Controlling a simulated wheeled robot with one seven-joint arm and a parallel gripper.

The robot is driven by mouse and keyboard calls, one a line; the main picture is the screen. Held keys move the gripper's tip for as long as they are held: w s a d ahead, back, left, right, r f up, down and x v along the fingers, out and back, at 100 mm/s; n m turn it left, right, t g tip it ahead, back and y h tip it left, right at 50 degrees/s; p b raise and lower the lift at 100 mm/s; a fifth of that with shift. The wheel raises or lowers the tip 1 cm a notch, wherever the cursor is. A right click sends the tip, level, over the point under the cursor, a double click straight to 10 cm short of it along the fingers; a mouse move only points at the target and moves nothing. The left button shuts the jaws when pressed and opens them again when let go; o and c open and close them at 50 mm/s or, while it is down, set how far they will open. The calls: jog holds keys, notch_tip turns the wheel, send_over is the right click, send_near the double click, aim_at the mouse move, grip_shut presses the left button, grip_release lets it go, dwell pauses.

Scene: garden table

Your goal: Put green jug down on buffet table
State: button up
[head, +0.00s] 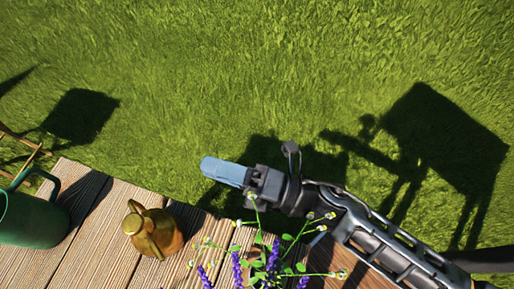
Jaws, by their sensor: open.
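The green jug (34,220) is at the left edge of the head view, partly cut off by the frame. It stands on the wooden table (92,256), with its handle at the upper right. My gripper (224,171) is to the right of it, past the table's far edge and over the grass. It points left and is apart from the jug. The jaws are open and nothing shows in them. One finger hides most of the other from this side.
A brass jug (154,232) stands on the table between the green jug and my gripper. Purple flowers (270,264) with green stems rise in front of my arm. A wooden chair frame (24,152) is at the left. Open grass lies beyond the table.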

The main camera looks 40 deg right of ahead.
jog(key=s+d+r+m+h, duration=0.2)
jog(key=s+m, duration=0.4)
jog(key=m, duration=0.3)
jog(key=s+d+r+m+g+h, duration=0.1)
jog(key=s+d+m+h, duration=0.4)
jog(key=m, duration=0.4)
jog(key=s+d+r+m+g+h, duration=0.1)
jog(key=s+d+m+h, duration=0.3)
jog(key=s+m, duration=0.4)
jog(key=shift+s+d+r+m, duration=0.4)
jog(key=shift+s+d+r, duration=0.3)
jog(key=shift+d+r, duration=0.15)
jog(key=shift+a, duration=0.1)
